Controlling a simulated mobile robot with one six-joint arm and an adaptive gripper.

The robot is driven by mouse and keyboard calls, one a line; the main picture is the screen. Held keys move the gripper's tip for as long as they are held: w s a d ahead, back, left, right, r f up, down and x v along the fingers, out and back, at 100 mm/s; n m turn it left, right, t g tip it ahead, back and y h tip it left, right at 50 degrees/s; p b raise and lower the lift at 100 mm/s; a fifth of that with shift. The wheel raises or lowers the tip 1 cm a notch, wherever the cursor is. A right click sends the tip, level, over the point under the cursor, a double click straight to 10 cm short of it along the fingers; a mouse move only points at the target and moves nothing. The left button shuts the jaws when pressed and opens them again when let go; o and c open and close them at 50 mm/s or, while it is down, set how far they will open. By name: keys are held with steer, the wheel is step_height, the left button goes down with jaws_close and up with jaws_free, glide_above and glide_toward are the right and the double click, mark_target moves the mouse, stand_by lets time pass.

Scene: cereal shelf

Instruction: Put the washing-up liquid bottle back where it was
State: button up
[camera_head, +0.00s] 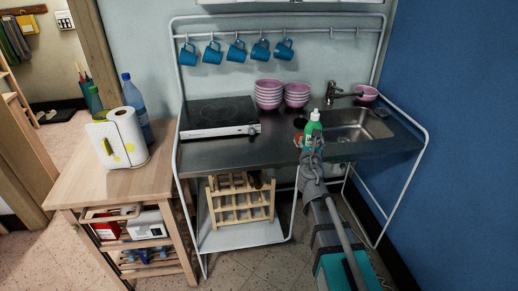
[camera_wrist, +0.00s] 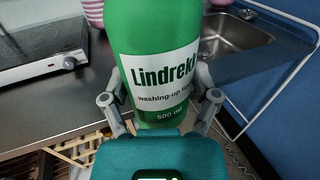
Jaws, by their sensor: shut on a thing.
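The green washing-up liquid bottle (camera_head: 313,127) is upright at the front edge of the metal counter, left of the sink. It has a white cap in the head view. In the wrist view the bottle (camera_wrist: 158,40) fills the middle, its white "Lindrekt" label facing me. My gripper (camera_head: 311,145) is shut on it, with one finger on each side of its lower part; the gripper also shows in the wrist view (camera_wrist: 161,90). The bottle's base is partly hidden by my gripper, and I cannot tell whether it touches the counter.
A sink (camera_head: 359,125) with a tap (camera_head: 340,92) is to the right. Stacked pink bowls (camera_head: 268,94) stand behind, with a hob (camera_head: 219,113) to the left. Blue mugs (camera_head: 236,52) hang above. A wooden rack (camera_head: 240,200) sits below. Bare counter (camera_head: 230,153) lies in front of the hob.

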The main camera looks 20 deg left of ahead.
steer(key=shift+s+a, duration=0.1)
steer(key=s+a+r+p, duration=0.2)
steer(key=a+r+p, duration=0.2)
steer(key=a, duration=1)
steer(key=shift+w, duration=0.1)
steer(key=w+a+f+b, duration=0.7)
steer(key=w+f+b, duration=0.2)
steer(key=w, duration=0.1)
steer(key=shift+w+a, duration=0.2)
steer(key=shift+w, duration=0.1)
